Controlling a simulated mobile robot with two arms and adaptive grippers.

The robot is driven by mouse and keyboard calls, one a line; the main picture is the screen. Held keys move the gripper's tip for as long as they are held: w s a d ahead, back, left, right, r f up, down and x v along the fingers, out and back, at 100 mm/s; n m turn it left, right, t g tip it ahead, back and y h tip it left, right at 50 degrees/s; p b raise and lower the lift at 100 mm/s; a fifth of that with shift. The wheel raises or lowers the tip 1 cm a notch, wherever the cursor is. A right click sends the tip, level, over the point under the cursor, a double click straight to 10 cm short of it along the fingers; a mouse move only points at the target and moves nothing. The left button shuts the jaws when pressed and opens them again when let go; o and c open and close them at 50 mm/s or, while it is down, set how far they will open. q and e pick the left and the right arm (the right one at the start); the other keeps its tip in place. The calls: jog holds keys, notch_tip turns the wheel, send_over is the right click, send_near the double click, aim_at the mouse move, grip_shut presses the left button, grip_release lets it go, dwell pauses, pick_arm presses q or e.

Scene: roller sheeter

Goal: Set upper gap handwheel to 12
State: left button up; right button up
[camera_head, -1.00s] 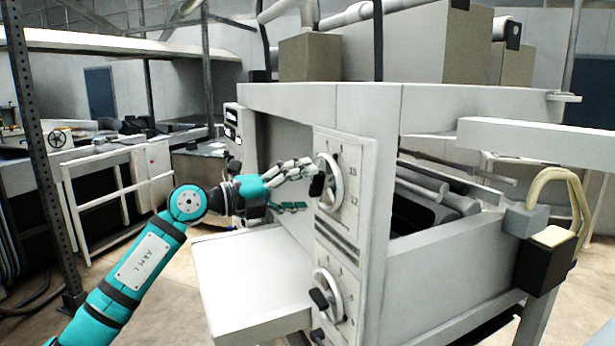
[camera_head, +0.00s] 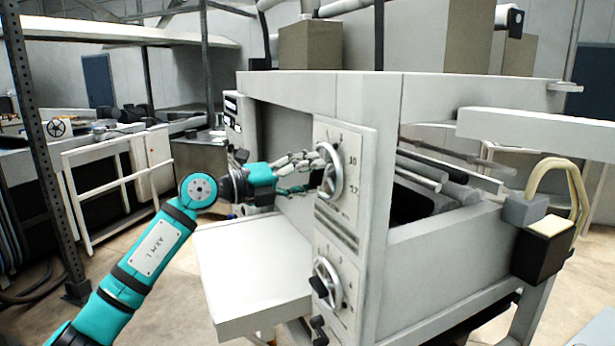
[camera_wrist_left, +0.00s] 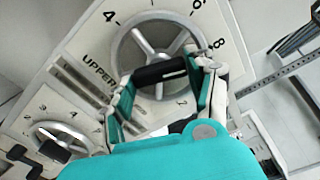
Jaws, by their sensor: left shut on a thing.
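The upper gap handwheel (camera_head: 337,178) is a silver spoked wheel on the machine's pale front panel. It also shows in the left wrist view (camera_wrist_left: 127,52), with "UPPER" and the numbers 4, 6 and 8 printed around it. Its black handle (camera_wrist_left: 160,72) lies between the fingers of my left gripper (camera_wrist_left: 167,76). I cannot read which number the wheel is set to. My right gripper is not in view.
A lower handwheel (camera_head: 326,283) with its own black handle sits below on the same panel (camera_head: 338,236). A pale shelf (camera_head: 252,270) juts out below my left forearm. Rollers (camera_head: 440,185) lie in the machine's opening to the right. A dark post (camera_head: 42,150) stands at left.

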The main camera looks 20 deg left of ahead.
pick_arm(q)
jog(key=m+b, duration=0.2)
jog(key=m, duration=0.1)
jog(key=shift+f, duration=0.25)
jog(key=m+b, duration=0.3)
jog(key=m, duration=0.1)
jog(key=shift+m, duration=0.4)
jog(key=m+b, duration=0.3)
jog(key=m, duration=0.2)
jog(key=shift+w, duration=0.1)
jog(key=shift+a+m+b, duration=0.1)
jog(key=shift+m+b, duration=0.5)
jog(key=shift+m, duration=1.1)
jog(key=shift+r, duration=0.1)
